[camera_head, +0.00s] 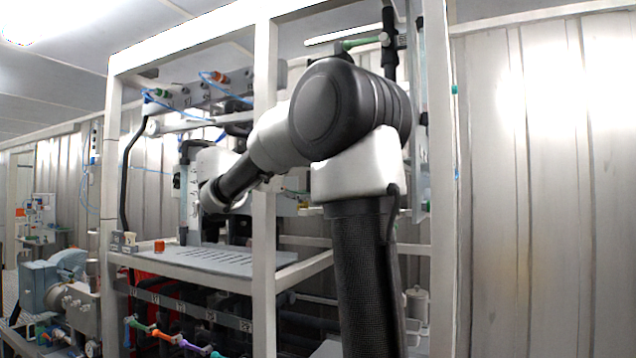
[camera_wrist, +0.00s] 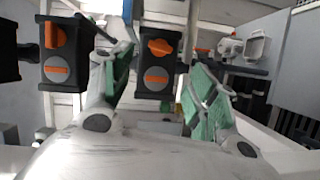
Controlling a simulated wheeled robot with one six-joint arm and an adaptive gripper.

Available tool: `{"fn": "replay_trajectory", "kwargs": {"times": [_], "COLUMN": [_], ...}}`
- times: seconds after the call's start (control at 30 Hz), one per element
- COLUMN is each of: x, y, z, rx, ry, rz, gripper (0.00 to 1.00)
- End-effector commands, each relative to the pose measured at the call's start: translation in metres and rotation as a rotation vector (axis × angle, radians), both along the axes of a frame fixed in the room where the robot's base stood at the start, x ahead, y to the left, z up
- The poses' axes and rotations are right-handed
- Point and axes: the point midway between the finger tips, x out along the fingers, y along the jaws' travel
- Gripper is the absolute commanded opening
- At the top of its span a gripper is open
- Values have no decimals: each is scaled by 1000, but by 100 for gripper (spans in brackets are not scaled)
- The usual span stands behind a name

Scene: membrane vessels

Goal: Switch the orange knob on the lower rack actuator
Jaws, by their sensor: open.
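In the wrist view, a black actuator box with an orange knob (camera_wrist: 160,47) and a round orange-marked disc below it stands near the middle. A second black actuator with an upright orange knob (camera_wrist: 55,35) stands to its left. The pictures do not tell which is the lower rack actuator. My gripper (camera_wrist: 162,84) is open, its green-padded fingers spread to either side of the middle actuator's lower part, with nothing between the pads. The middle knob lies above the fingertips in the picture; contact cannot be judged. In the head view my arm reaches left into the rack, and the fingers cannot be made out.
A white rack frame (camera_head: 264,180) with upright posts surrounds my arm. A grey shelf (camera_head: 215,262) carries a small orange piece (camera_head: 159,245). Coloured valve handles (camera_head: 162,336) line the lower rack. A pale fitting (camera_wrist: 230,47) stands at right in the wrist view.

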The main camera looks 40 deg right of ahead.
Motion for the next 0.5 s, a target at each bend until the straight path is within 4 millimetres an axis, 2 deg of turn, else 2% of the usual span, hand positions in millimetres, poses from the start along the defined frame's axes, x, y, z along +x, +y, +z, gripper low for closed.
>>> {"fn": "replay_trajectory", "kwargs": {"times": [0.1, 0.2, 0.5], "x": [1, 0, 0], "y": [21, 30, 35], "z": [1, 2, 2], "rx": [0, 1, 0], "ry": [0, 0, 0], "rz": [3, 1, -1], "gripper": [59, 59, 59]}}
